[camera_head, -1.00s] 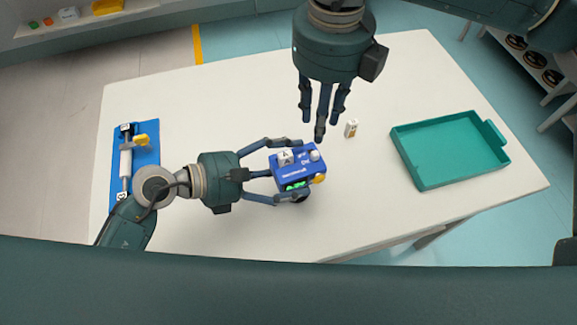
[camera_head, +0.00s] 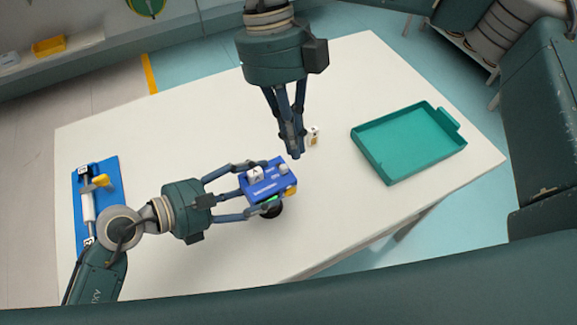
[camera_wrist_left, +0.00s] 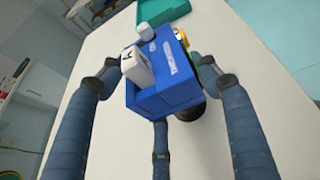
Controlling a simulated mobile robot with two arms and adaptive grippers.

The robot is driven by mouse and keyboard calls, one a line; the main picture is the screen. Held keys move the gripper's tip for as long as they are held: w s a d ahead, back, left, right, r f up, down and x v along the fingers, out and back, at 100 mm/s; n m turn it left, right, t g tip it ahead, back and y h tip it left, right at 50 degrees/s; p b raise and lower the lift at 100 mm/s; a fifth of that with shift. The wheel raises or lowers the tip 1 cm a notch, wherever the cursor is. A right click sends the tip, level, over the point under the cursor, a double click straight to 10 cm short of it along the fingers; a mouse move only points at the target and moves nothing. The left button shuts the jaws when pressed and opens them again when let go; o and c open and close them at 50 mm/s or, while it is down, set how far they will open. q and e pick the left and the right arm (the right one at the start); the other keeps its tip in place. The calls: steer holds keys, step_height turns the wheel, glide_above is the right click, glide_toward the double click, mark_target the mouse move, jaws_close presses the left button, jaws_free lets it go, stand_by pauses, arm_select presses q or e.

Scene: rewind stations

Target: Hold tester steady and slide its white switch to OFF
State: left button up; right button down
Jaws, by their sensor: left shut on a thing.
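The tester (camera_head: 262,190) is a blue box on the white table, with a white block marked "A" (camera_head: 254,174), a small white knob (camera_head: 283,169) and a yellow part (camera_head: 291,191). My left gripper (camera_head: 270,188) is shut on it, fingers along opposite sides. The left wrist view shows the tester (camera_wrist_left: 170,95) between my fingers, the white block (camera_wrist_left: 135,66) and the knob (camera_wrist_left: 146,32) on top. I cannot tell the switch's position. My right gripper (camera_head: 294,153) points down with its fingers drawn together, just beyond the knob, apparently empty. Any contact is unclear.
A green tray (camera_head: 408,143) lies at the right. A blue board (camera_head: 112,168) with a cylinder lies at the left. The table (camera_head: 180,130) is clear between.

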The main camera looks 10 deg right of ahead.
mark_target(287, 168)
arm_select(q)
steer(key=shift+r, duration=0.1)
arm_select(e)
step_height(287, 168, down, 9)
steer(key=shift+f, duration=0.2)
steer(key=shift+w+a, duration=0.15)
steer(key=shift+w, duration=0.2)
stand_by(0.4)
steer(key=shift+w+a, duration=0.25)
steer(key=shift+w, duration=0.3)
steer(key=shift+w+a, duration=0.2)
steer(key=shift+w, duration=0.3)
arm_select(q)
steer(key=shift+d, duration=0.1)
